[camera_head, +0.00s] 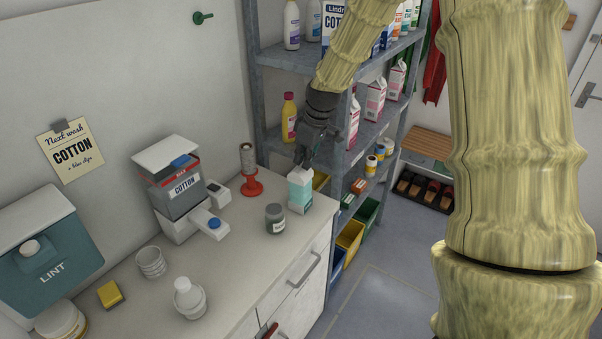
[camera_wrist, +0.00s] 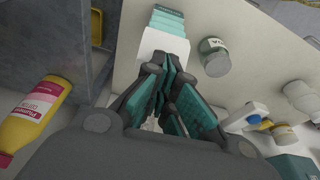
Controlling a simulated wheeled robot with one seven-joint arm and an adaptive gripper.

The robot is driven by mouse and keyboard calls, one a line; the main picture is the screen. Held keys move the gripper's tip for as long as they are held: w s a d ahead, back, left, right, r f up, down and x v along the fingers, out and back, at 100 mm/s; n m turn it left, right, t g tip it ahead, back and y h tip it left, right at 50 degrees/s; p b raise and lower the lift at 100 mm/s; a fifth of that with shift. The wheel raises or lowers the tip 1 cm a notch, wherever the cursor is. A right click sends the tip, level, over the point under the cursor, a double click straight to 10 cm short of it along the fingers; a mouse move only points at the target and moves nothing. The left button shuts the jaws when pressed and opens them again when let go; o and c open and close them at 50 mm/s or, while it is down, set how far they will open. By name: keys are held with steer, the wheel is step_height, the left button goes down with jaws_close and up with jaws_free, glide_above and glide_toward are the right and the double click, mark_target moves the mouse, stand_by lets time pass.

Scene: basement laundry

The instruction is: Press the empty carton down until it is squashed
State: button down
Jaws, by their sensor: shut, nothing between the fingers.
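The carton (camera_head: 300,190), white above and teal below, stands upright near the right end of the counter. It keeps a tall box shape. My gripper (camera_head: 302,161) points down directly over its top, with the fingers shut and empty. In the wrist view the shut fingertips (camera_wrist: 169,62) overlap the near edge of the carton's white top (camera_wrist: 164,42), with a teal side (camera_wrist: 167,18) beyond. I cannot tell whether the fingertips touch the carton; they hide part of it.
A grey lidded jar (camera_head: 275,218) stands close left of the carton, and a red stand (camera_head: 251,184) is behind. A shelf unit (camera_head: 257,88) with bottles and cartons rises behind and right of the arm. The counter's front middle (camera_head: 245,265) is clear.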

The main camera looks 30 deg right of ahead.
mark_target(305, 175)
steer(key=shift+f, duration=0.15)
steer(key=shift+s+d+f+b+x, duration=0.2)
steer(key=shift+b+x, duration=0.4)
steer(key=shift+x, duration=0.7)
steer(key=shift+s+d+r+b+x, duration=0.1)
steer(key=shift+s+b+x, duration=0.35)
steer(key=shift+x, duration=0.85)
steer(key=shift+s+d+f+b+x, duration=0.15)
steer(key=shift+b+x, duration=0.55)
steer(key=shift+x, duration=0.6)
steer(key=shift+r, duration=0.1)
steer(key=s+p, duration=0.1)
steer(key=s+d+r, duration=0.1)
steer(key=shift+s+d+p, duration=0.1)
steer(key=shift+s+p, duration=0.2)
steer(key=shift+p, duration=0.05)
steer(key=v, duration=1.2)
